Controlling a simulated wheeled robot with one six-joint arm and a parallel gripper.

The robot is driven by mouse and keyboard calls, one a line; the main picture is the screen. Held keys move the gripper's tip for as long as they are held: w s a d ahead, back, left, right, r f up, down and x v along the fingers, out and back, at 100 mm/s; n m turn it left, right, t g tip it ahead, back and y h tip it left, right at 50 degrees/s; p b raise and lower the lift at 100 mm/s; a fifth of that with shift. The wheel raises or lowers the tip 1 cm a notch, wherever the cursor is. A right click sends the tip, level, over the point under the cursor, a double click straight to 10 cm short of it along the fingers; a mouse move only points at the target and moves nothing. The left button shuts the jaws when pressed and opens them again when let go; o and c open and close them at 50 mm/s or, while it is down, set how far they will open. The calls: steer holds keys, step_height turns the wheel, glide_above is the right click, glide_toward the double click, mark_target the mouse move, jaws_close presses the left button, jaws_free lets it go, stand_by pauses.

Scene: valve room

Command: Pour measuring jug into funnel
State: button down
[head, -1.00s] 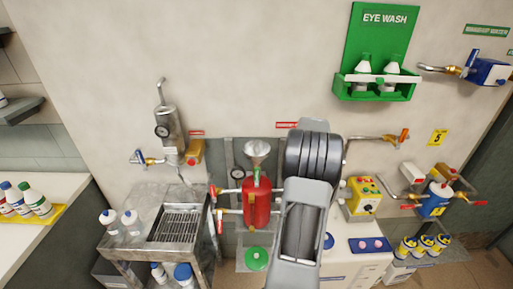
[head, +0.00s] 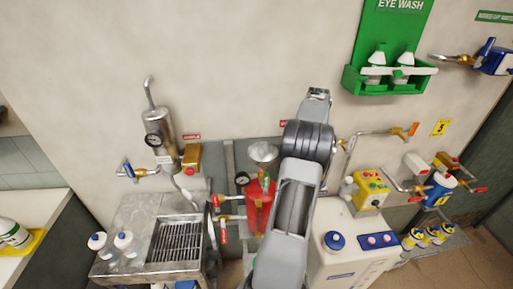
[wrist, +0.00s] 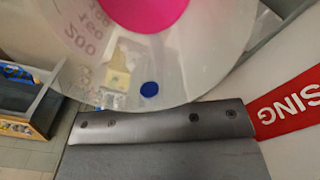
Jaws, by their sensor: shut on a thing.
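The measuring jug (wrist: 105,45) fills the top of the wrist view, clear with pink marks reading 200 and 150 and bright pink contents at its top edge. My gripper is shut on it; its fingers are not clearly seen. In the head view the grey end of my arm (head: 318,96) stands above and right of the funnel, and the jug is hidden. The steel funnel (head: 263,152) sits upright on top of the red tank (head: 259,205), left of my arm. The funnel does not show clearly in the wrist view.
A steel bench (head: 140,215) with a drain grate (head: 180,238) and white bottles stands left. A white container with a blue cap (head: 334,240) and a yellow box (head: 371,188) stand right. The green eye wash (head: 395,75) hangs on the wall. A red sign (wrist: 288,103) shows upside down.

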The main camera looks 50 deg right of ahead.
steer(key=shift+s+r, duration=0.1)
stand_by(0.3)
steer(key=w+a+r+g+h, duration=0.1)
steer(key=r+h, duration=0.1)
steer(key=w+a+r+g+h+b, duration=0.1)
steer(key=a+r+g+h, duration=0.1)
steer(key=r, duration=0.1)
steer(key=w+a+r+g+h+b, duration=0.1)
steer(key=r+h, duration=0.1)
steer(key=shift+w+a+r, duration=0.2)
steer(key=shift+w+a, duration=0.1)
steer(key=shift+a, duration=0.1)
steer(key=shift+w+a+r+g+h+b, duration=0.15)
steer(key=shift+a+r+g+h+b, duration=0.1)
steer(key=shift+r+g+h+b, duration=0.3)
steer(key=shift+w+a+g+h, duration=0.1)
steer(key=shift+g+h, duration=0.15)
steer(key=shift+a+f+b, duration=0.1)
steer(key=shift+f+b, duration=0.05)
steer(key=shift+b, duration=0.5)
steer(key=shift+w+a+r+g+h, duration=0.15)
steer(key=shift+r+g+h, duration=0.2)
steer(key=shift+g+h, duration=0.15)
steer(key=shift+w+a+r+g+h, duration=0.15)
steer(key=shift+r+g+h, duration=0.25)
steer(key=shift+h, duration=0.2)
